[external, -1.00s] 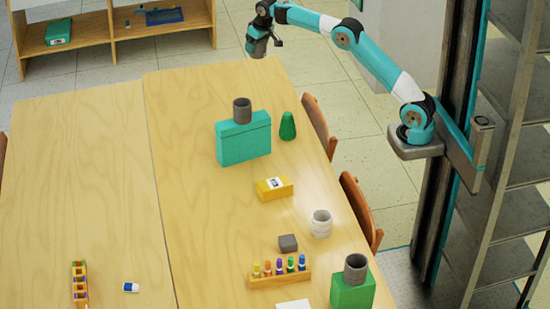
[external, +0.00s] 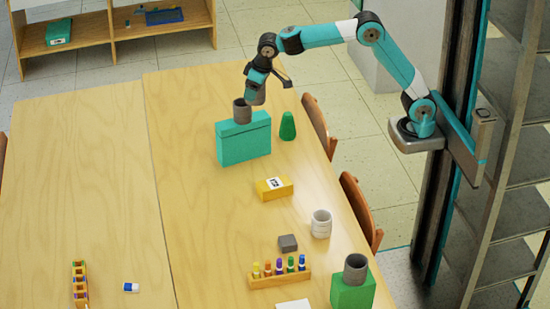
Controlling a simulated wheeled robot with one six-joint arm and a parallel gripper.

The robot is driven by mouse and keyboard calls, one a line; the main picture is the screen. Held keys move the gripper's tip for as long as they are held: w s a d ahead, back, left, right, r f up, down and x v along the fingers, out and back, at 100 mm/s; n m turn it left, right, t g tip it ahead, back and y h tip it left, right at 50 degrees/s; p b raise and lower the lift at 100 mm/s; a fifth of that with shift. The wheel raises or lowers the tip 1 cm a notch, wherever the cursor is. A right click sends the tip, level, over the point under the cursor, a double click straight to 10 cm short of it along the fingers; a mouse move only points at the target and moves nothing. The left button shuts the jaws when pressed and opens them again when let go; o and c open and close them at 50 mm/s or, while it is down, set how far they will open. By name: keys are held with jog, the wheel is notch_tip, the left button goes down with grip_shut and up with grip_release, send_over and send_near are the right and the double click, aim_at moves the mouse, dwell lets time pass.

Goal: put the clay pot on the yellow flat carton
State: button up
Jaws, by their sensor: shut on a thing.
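A dark grey-brown clay pot (external: 242,112) stands upright on top of the teal box (external: 243,143) at the far part of the table. My gripper (external: 250,101) reaches down to the pot's rim from the upper right and is shut on it. The fingertips are small and partly hidden at the rim. The yellow flat carton (external: 274,189) lies on the table, nearer the camera and right of the teal box. Its top shows a white label and is otherwise bare.
A similar dark pot (external: 356,267) stands on a green box (external: 352,291). The table's left side is mostly clear.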

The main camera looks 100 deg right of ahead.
jog(key=s+a+n, duration=0.2)
jog(key=s+a, duration=0.2)
jog(key=a, duration=0.8)
send_over(269, 182)
jog(key=s, duration=0.1)
jog(key=f, duration=1.3)
jog(key=f+p, duration=0.1)
jog(key=f, duration=0.6)
jog(key=shift+s+a+f, duration=0.1)
jog(key=shift+a+f, duration=0.05)
jog(key=shift+a, duration=0.25)
jog(key=shift+y, duration=0.3)
jog(key=shift+f, duration=2.55)
jog(key=shift+f, duration=0.1)
jog(key=shift+f, duration=0.15)
jog(key=o, duration=1)
jog(key=shift+r, duration=0.2)
